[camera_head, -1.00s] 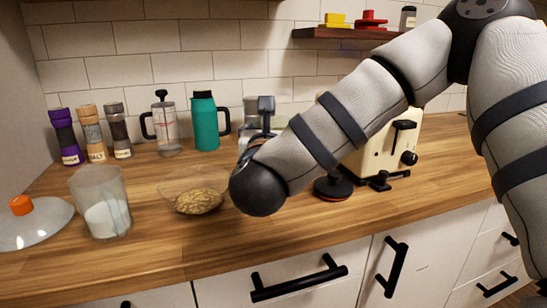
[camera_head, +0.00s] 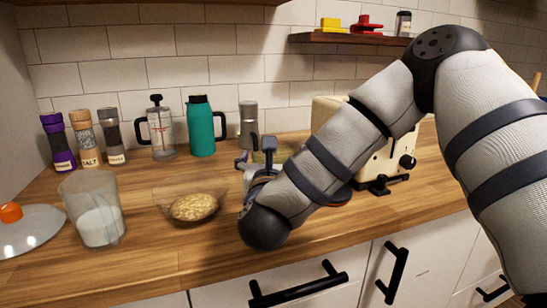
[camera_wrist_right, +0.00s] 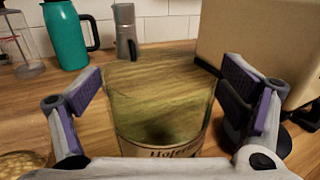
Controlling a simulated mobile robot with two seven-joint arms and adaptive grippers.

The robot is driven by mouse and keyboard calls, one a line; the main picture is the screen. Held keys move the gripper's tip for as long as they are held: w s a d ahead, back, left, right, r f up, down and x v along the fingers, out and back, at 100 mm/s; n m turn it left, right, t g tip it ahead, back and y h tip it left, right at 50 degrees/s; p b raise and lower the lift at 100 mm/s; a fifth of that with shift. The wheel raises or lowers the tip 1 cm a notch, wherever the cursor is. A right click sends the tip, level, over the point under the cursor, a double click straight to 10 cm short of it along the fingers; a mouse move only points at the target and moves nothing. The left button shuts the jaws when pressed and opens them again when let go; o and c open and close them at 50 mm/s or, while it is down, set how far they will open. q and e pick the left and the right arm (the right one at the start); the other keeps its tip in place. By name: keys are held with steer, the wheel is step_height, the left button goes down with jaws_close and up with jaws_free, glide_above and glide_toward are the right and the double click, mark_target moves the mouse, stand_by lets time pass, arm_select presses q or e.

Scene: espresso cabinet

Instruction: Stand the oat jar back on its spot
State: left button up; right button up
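The oat jar (camera_wrist_right: 160,108) is clear glass with a label starting "Hafer". In the right wrist view it is between the two fingers of my right gripper (camera_wrist_right: 167,92). The fingers are spread, one on each side, with narrow gaps seeming to show between pads and glass. The jar's base is hidden, so I cannot tell whether it rests on the counter. In the head view my right gripper (camera_head: 264,155) is over the wooden counter, right of the glass bowl of oats (camera_head: 194,207), and my forearm hides most of the jar. My left gripper is not in view.
Left on the counter are a glass with white contents (camera_head: 95,210) and a lid with an orange knob (camera_head: 22,232). Behind stand several mills, a French press (camera_head: 160,130), a teal jug (camera_head: 201,128) and a grey metal pot (camera_head: 249,122). A cream toaster (camera_head: 392,150) stands right.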

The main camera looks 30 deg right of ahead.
steer(key=shift+r, duration=0.25)
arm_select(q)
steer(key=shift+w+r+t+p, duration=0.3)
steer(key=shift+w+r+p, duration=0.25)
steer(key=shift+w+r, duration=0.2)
arm_select(e)
steer(key=v, duration=1.2)
steer(key=shift+f, duration=0.1)
